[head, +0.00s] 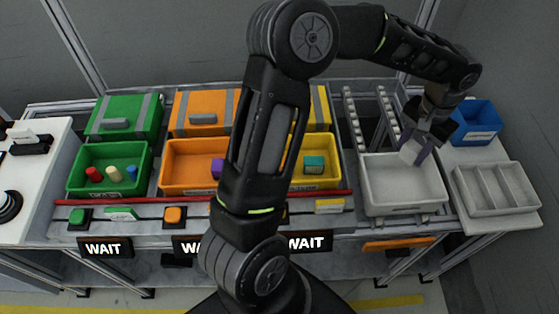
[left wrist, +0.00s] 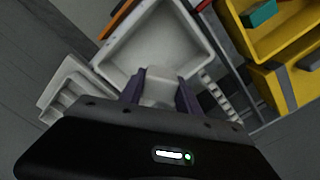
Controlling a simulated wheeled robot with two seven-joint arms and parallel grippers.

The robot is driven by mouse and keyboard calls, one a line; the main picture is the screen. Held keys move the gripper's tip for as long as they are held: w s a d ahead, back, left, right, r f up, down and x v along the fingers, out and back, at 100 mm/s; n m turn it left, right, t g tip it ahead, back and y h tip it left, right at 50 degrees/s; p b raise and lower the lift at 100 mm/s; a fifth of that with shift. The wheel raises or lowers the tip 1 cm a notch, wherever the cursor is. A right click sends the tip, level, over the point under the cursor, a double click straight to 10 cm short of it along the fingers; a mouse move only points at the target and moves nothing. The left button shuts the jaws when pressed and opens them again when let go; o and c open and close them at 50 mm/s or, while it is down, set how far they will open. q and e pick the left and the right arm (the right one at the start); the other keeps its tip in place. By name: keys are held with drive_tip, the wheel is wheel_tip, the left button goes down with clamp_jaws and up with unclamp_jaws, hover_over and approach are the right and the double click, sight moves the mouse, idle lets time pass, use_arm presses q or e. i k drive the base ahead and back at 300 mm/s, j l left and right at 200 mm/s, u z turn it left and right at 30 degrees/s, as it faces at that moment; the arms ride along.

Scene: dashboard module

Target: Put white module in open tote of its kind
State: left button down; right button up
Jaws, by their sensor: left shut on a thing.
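My left gripper (head: 421,142) reaches over to the right side of the bench and is shut on the white module (head: 409,153). The module also shows between the dark purple fingers in the left wrist view (left wrist: 160,90). An open light-grey or white tote (head: 403,204) lies just below the gripper, and the module is held above its back part. The tote's inside looks empty in the left wrist view (left wrist: 115,66). An open green tote (head: 108,187) holds small red, yellow and blue pieces. An open orange tote (head: 190,190) holds a purple piece. An open yellow tote (head: 310,184) holds a teal piece.
A grey divided tray (head: 497,205) stands right of the white tote, with a blue bin (head: 477,132) behind it. Closed green (head: 125,117) and orange (head: 203,110) cases stand behind the open totes. A red rail (head: 120,200) runs along the front. My arm hides the middle.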

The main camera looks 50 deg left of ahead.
sight(187, 176)
drive_tip(key=u, duration=0.45)
drive_tip(key=k+u, duration=0.1)
drive_tip(key=u, duration=0.85)
drive_tip(key=k+u, duration=0.1)
drive_tip(key=u, duration=0.35)
drive_tip(key=j+u, duration=0.1)
drive_tip(key=u, duration=0.4)
drive_tip(key=j+z, duration=0.1)
drive_tip(key=z, duration=0.4)
drive_tip(key=j+z, duration=0.1)
drive_tip(key=z, duration=0.4)
drive_tip(key=j+z, duration=0.1)
drive_tip(key=z, duration=0.35)
drive_tip(key=j+z, duration=0.1)
drive_tip(key=z, duration=0.4)
drive_tip(key=k+j+z, duration=1)
drive_tip(key=k+j, duration=0.35)
